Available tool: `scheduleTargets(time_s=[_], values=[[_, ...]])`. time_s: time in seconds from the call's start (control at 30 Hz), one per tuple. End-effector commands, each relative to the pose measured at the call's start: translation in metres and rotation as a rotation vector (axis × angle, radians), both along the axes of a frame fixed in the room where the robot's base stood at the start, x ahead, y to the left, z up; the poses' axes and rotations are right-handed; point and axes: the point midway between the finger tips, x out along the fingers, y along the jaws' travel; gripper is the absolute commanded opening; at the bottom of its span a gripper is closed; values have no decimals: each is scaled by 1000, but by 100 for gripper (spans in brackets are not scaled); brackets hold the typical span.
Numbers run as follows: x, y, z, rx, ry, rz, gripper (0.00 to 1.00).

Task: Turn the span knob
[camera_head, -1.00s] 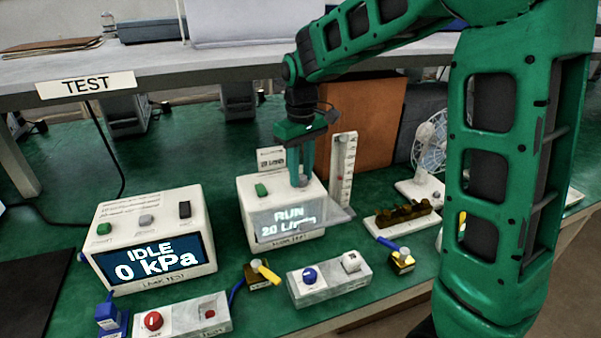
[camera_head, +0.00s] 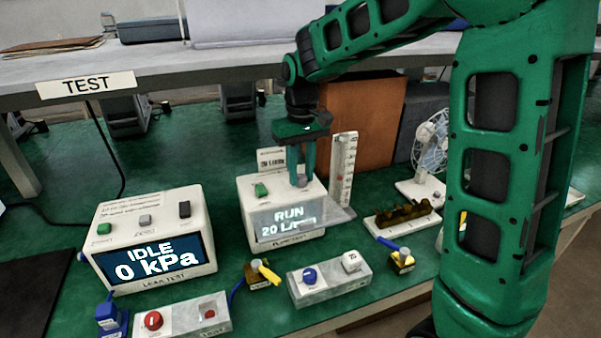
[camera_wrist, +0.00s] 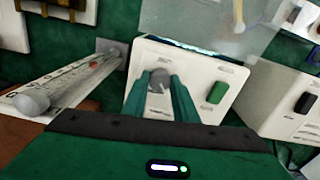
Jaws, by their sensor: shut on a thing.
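The flow tester is a white box (camera_head: 245,213) with a screen reading RUN and about 20 L/min, partly hidden by a clear panel. A round grey knob (camera_wrist: 160,80) on its top is the likely span knob; no label on it is readable. My gripper (camera_head: 301,176) points down at the knob from above. In the wrist view, the two green fingers of my gripper (camera_wrist: 166,84) are shut on the grey knob, one on each side. A green switch (camera_head: 261,190) sits beside the knob on the same box.
A flow tube with a scale (camera_head: 343,168) stands close to the right of my gripper. The leak tester (camera_head: 150,240) reads IDLE 0 kPa at left. A grey block with blue and white knobs (camera_head: 328,286) lies in front. An orange-brown box (camera_head: 365,120) stands behind.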

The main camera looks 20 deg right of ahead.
Motion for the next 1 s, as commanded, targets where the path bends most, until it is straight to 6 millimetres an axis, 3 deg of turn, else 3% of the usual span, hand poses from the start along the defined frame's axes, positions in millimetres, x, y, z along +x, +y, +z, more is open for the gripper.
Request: scheduleTargets(time_s=[0.03, 0.1, 0.47, 0.57, 1.0], values=[[3, -1, 2, 0, -10, -4, 31], [3, -1, 2, 0, -9, -3, 45], [2, 0, 4, 1, -5, 0, 45], [2, 0, 14, 1, -5, 0, 45], [3, -1, 91, 1, -6, -1, 45]])
